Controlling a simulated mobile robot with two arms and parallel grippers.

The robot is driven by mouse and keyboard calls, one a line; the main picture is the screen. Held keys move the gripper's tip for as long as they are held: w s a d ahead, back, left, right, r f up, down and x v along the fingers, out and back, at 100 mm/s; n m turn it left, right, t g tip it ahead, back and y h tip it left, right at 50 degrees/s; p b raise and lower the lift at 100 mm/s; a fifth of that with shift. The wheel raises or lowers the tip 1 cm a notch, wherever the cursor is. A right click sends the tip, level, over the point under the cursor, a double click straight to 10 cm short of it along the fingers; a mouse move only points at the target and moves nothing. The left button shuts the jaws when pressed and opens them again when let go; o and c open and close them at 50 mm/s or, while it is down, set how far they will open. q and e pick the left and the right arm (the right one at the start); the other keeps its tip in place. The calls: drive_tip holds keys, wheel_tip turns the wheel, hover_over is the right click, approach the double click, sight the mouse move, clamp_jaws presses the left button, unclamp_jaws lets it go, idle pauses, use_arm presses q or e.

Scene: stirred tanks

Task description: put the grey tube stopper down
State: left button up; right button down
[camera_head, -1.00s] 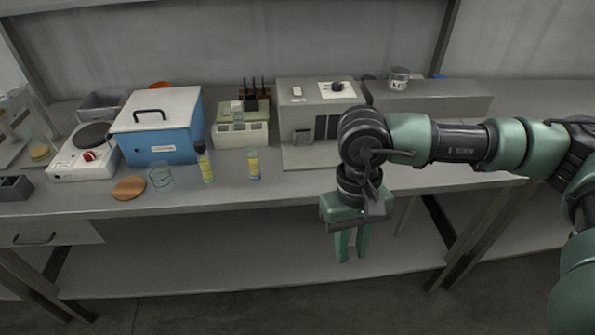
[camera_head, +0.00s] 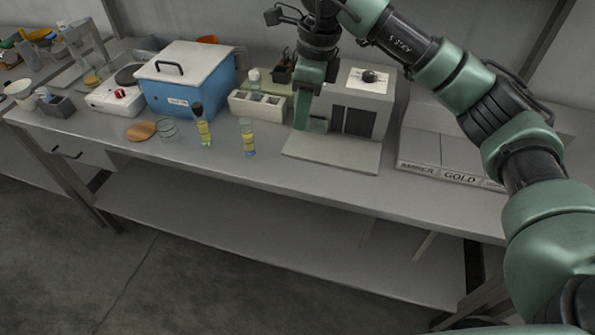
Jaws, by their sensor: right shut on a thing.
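My right gripper (camera_head: 301,122) points down over the bench, in front of the left side of a grey machine. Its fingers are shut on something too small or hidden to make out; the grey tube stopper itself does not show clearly. Two tubes with yellow labels stand on the bench to its left. One tube (camera_head: 204,132) has a dark top. The other tube (camera_head: 248,140) shows no dark top. My left gripper is out of view.
The grey machine (camera_head: 362,105) has a flat base plate (camera_head: 335,153). A white rack (camera_head: 257,107), a blue box (camera_head: 178,92), a wire ring (camera_head: 167,130) and a round brown disc (camera_head: 141,131) stand left. Bare bench (camera_head: 215,166) lies along the front.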

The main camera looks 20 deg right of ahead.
drive_tip(key=w+f+m+p, duration=0.1)
drive_tip(key=f+m, duration=0.2)
drive_tip(key=f, duration=0.2)
drive_tip(key=w+f+m+p, duration=0.1)
drive_tip(key=f+m, duration=0.3)
drive_tip(key=f, duration=0.2)
drive_tip(key=w+f+m+t+h+p, duration=0.1)
drive_tip(key=f+m, duration=0.2)
drive_tip(key=f, duration=0.3)
drive_tip(key=shift+w+d+f, duration=0.15)
drive_tip(key=shift+w+f, duration=0.1)
drive_tip(key=shift+w, duration=0.05)
drive_tip(key=shift+f, duration=0.1)
drive_tip(key=c, duration=1.2)
unclamp_jaws()
